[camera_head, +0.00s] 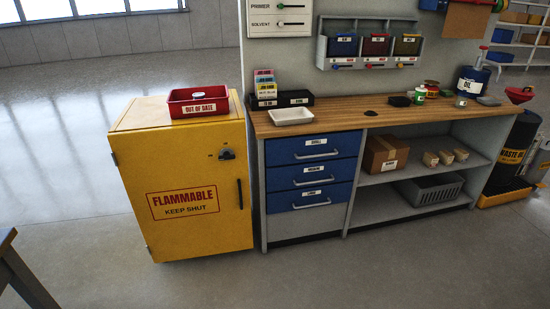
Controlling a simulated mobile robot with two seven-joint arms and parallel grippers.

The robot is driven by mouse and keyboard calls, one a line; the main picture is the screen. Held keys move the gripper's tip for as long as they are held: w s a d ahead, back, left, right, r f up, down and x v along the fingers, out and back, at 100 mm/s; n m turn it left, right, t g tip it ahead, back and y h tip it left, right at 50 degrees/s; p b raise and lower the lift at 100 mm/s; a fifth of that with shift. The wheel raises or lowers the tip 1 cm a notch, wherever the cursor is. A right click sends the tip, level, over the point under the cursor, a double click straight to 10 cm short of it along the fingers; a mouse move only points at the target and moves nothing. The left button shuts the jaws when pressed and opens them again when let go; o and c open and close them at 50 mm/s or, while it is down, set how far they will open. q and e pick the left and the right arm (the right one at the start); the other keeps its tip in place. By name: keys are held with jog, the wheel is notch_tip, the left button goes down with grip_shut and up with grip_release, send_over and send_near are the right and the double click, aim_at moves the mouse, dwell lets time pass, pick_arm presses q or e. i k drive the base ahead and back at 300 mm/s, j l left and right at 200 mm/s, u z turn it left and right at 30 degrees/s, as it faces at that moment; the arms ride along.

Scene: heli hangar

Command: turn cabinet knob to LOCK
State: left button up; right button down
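A yellow flammables cabinet (180,185) stands at centre left with its door closed. The door bears a label reading "FLAMMABLE KEEP SHUT" (184,202). A small dark knob (227,154) is on the upper right of the door. Marks beside the knob are too small to read, so I cannot tell which setting it points to. A dark vertical handle (240,194) is below the knob at the door's right edge. Neither of my grippers is in view.
A red "OUT OF DATE" tray (198,107) sits on the cabinet. A workbench (335,122) with blue drawers (311,173) adjoins it on the right. Part of a table (18,270) shows at lower left. The floor (70,180) left and front of the cabinet is clear.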

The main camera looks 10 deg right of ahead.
aim_at(226, 156)
jog(key=i+l+z, duration=0.2)
jog(key=i+l, duration=0.3)
jog(key=i, duration=0.2)
jog(key=i+l+z, duration=0.1)
jog(key=i, duration=0.5)
jog(key=i+l+z, duration=0.1)
jog(key=i, duration=0.5)
